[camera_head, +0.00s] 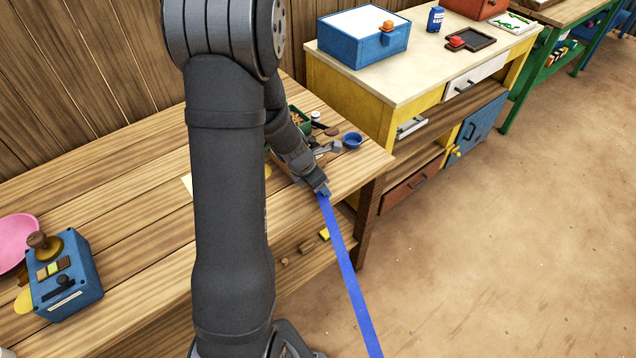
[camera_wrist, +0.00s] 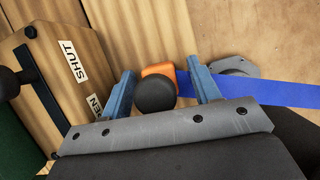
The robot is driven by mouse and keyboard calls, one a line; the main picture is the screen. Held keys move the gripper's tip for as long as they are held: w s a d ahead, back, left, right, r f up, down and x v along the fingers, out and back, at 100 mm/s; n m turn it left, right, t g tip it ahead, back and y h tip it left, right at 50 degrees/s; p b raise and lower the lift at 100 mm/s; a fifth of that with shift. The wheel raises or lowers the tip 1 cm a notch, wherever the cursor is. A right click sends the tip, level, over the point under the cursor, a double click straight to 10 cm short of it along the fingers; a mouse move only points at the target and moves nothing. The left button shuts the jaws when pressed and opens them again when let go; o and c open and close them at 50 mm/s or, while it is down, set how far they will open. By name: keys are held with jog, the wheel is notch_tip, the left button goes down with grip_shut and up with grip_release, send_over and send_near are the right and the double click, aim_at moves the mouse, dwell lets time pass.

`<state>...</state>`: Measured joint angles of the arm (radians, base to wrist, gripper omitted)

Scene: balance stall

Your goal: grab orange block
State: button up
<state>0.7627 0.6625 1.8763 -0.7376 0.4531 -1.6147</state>
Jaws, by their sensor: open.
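In the wrist view, the orange block (camera_wrist: 158,69) lies between the two blue fingers of my gripper (camera_wrist: 160,66). A gap shows on at least the left side of the block, and the jaws are open. A dark round knob (camera_wrist: 155,95) overlaps the near side of the block and hides part of it. A blue strap (camera_wrist: 255,90) runs from beside the block to the right, passing behind the right finger. In the head view, my gripper (camera_head: 323,190) is at the right edge of the wooden bench, and the block there is hidden.
A wooden box (camera_wrist: 45,75) labelled SHUT stands left of my gripper, and a grey metal piece (camera_wrist: 236,67) lies to the right. In the head view, a blue bowl (camera_head: 352,140) is on the bench. A blue box (camera_head: 355,45) stands on the yellow cabinet (camera_head: 400,85) behind.

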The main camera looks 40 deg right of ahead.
jog(key=c, duration=1.1)
